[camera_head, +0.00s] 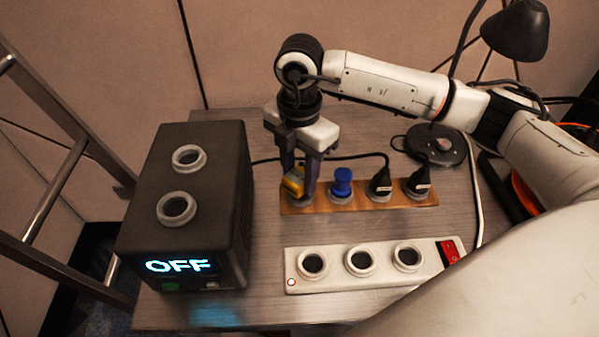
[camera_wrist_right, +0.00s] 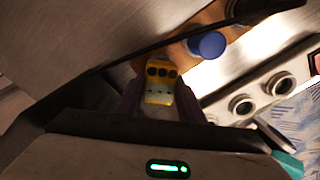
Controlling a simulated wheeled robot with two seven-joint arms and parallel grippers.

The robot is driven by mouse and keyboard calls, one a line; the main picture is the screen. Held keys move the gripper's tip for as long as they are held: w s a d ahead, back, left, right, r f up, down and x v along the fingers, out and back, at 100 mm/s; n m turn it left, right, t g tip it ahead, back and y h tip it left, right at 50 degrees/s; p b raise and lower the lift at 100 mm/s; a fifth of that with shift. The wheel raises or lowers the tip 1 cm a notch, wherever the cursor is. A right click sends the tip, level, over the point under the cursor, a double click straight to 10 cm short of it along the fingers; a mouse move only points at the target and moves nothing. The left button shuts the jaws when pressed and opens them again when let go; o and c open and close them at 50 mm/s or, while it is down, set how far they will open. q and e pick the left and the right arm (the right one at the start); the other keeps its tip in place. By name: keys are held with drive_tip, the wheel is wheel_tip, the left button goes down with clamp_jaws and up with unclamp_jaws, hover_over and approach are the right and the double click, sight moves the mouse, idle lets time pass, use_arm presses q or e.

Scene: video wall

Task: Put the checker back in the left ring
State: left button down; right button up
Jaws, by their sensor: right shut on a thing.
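The checker (camera_head: 292,183) is a small yellow block with dark round spots, and its top also shows in the right wrist view (camera_wrist_right: 161,72). My right gripper (camera_head: 299,188) points down over the left end of the wooden strip (camera_head: 360,204) and is shut on the checker, with a finger on each side. The checker is over the leftmost ring (camera_head: 297,203) of that strip, which is mostly hidden behind the fingers. I cannot tell whether its lower end is inside the ring. My left gripper is not in view.
Beside the checker stand a blue plug (camera_head: 342,180) and two black plugs (camera_head: 381,181). In front is a white power strip (camera_head: 330,283) with three open rings and a red switch (camera_head: 449,252). A dark box (camera_head: 208,232) reading OFF stands left. A lamp (camera_head: 515,30) is upper right.

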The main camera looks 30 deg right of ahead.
drive_tip(key=shift+f+b, duration=0.7)
drive_tip(key=shift+f, duration=0.2)
drive_tip(key=o, duration=1.4)
drive_tip(key=shift+c, duration=0.2)
drive_tip(key=shift+o, duration=0.4)
drive_tip(key=o, duration=0.3)
drive_tip(key=shift+r, duration=0.1)
drive_tip(key=shift+r+p, duration=2.25)
drive_tip(key=shift+r, duration=0.7)
